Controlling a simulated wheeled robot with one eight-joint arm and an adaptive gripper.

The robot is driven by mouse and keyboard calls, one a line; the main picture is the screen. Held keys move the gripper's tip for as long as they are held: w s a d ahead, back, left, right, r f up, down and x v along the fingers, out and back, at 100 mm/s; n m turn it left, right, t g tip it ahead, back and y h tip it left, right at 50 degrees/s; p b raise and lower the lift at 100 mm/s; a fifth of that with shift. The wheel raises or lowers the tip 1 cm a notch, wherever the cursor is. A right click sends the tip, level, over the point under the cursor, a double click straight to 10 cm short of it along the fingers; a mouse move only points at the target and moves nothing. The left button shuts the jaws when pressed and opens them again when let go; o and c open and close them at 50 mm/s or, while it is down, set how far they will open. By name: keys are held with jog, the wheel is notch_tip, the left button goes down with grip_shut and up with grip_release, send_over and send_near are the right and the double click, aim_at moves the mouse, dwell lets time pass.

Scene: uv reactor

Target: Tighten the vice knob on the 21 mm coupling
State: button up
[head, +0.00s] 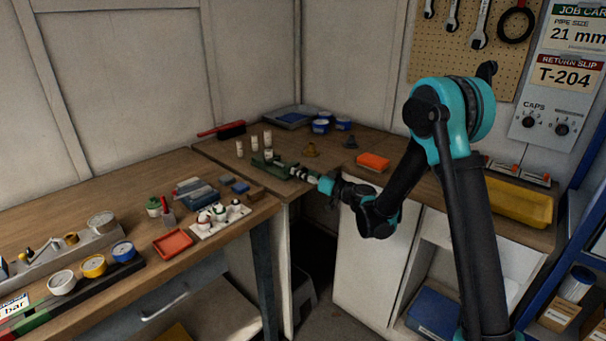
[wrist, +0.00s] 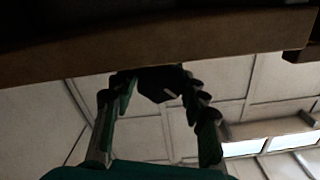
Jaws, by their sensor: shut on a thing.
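The green vice (head: 266,165) sits near the front edge of the corner bench. A small pale piece (head: 268,154) shows at its jaws; I cannot tell whether it is the 21 mm coupling. My gripper (head: 302,173) reaches the vice's right end from the right, at the bench edge. In the wrist view, a dark knob (wrist: 160,84) sits between the fingertips of my gripper (wrist: 158,90), just below the brown bench edge. The fingers are shut on its two sides. In the head view my gripper hides the knob.
Several white cylinders (head: 253,144) stand behind the vice. My arm fills the space at right.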

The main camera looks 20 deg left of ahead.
jog(key=shift+m, duration=0.6)
jog(key=o, duration=1.2)
jog(key=shift+c, duration=0.2)
jog(key=v, duration=1.2)
jog(key=shift+f, duration=0.1)
